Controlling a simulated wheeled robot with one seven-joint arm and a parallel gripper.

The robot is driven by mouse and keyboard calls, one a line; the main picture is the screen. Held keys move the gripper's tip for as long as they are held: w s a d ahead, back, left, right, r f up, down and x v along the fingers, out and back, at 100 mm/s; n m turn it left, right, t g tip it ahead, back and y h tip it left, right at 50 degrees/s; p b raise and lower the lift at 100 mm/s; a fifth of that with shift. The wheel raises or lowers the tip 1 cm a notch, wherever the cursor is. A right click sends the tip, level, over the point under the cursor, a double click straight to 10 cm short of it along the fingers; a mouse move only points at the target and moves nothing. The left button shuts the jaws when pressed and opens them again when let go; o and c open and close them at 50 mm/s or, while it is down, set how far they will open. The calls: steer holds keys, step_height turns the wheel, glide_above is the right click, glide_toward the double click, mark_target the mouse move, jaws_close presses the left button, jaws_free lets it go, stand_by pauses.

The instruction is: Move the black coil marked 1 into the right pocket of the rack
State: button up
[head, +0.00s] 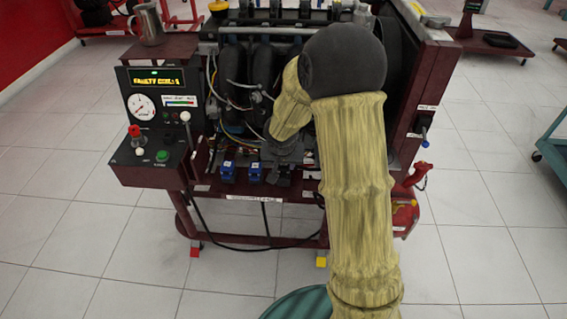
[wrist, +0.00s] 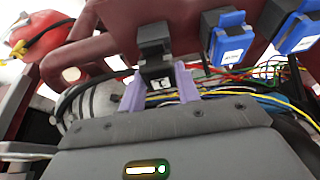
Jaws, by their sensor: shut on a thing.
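My gripper (wrist: 160,88) has pale purple fingers, shut on a black coil (wrist: 155,42) with a white label near the fingertips; its mark is too small to read surely. In the head view my gripper (head: 284,160) is at the front of the engine stand, mostly hidden by my arm. The rack is the dark red front ledge, seen in the wrist view (wrist: 120,22). The held coil is at this ledge, beside the blue coils; I cannot tell whether it sits in a pocket. The right pocket is not clearly visible.
Two blue coils (head: 228,171) (head: 255,172) stand left of my gripper in the head view. Coloured wires (wrist: 265,85) run close by my fingers. A control box (head: 155,155) is at left, a red fire extinguisher (head: 404,205) at right. The tiled floor in front is mostly clear.

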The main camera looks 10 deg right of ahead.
steer(key=shift+f+b, duration=0.7)
steer(key=shift+b, duration=0.1)
steer(key=o, duration=1.4)
steer(key=shift+o, duration=0.2)
steer(key=shift+r, duration=0.15)
steer(key=shift+r+p, duration=1.25)
steer(key=shift+r, duration=0.15)
steer(key=shift+r+p, duration=2.05)
steer(key=shift+r, duration=0.45)
